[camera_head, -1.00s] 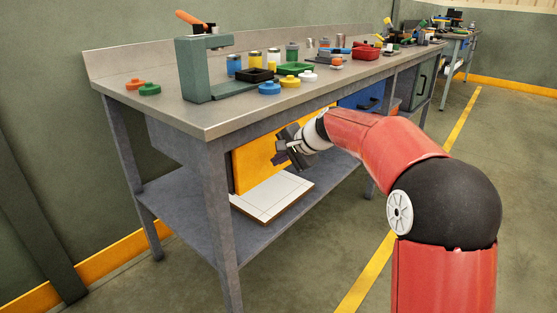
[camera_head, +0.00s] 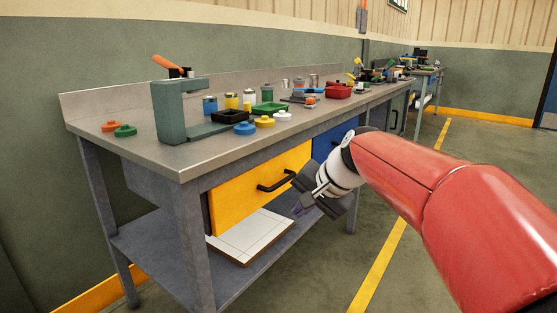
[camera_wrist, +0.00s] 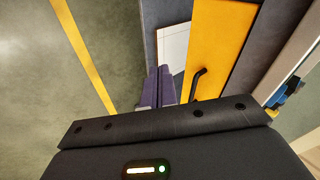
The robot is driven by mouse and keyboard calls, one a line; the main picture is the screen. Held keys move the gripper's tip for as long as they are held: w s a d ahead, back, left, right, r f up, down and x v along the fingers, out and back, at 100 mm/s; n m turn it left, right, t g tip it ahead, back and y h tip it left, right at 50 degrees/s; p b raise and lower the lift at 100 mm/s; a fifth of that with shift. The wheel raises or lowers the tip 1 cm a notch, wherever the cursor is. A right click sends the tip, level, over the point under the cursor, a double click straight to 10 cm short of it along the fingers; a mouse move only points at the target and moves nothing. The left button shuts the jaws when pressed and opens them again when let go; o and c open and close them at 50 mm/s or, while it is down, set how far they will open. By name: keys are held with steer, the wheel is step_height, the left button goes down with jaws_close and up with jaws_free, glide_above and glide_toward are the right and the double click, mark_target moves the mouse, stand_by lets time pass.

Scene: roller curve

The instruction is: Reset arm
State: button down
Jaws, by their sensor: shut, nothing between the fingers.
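My gripper (camera_head: 300,208) is in front of the workbench, below the level of its top. It is shut and empty. In the wrist view its purple-grey fingers (camera_wrist: 158,87) lie together, beside the black handle of the yellow drawer front (camera_wrist: 212,45). In the head view the yellow drawer front (camera_head: 245,190) shows its black handle (camera_head: 277,181) just left of and above my gripper, with a visible gap. My red arm reaches in from the right.
The workbench top (camera_head: 180,155) carries a green-grey press (camera_head: 168,113), several jars, coloured lids, a black tray (camera_head: 230,117), a green tray (camera_head: 268,108) and a red bin (camera_head: 339,91). A white tiled board (camera_head: 250,240) lies on the lower shelf. Open floor with a yellow line (camera_head: 378,265) is to the right.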

steer(key=s+d+f+n+h, duration=0.1)
steer(key=s+d+f, duration=0.2)
steer(key=s, duration=0.5)
steer(key=s+d+f+n+h, duration=0.2)
steer(key=s+d+f, duration=0.2)
steer(key=s, duration=0.4)
steer(key=s+d+f+n+h, duration=0.2)
steer(key=s+d+f, duration=0.1)
steer(key=s, duration=0.5)
steer(key=shift+s+d+f, duration=0.25)
steer(key=shift+s+f, duration=0.1)
steer(key=shift+s, duration=0.05)
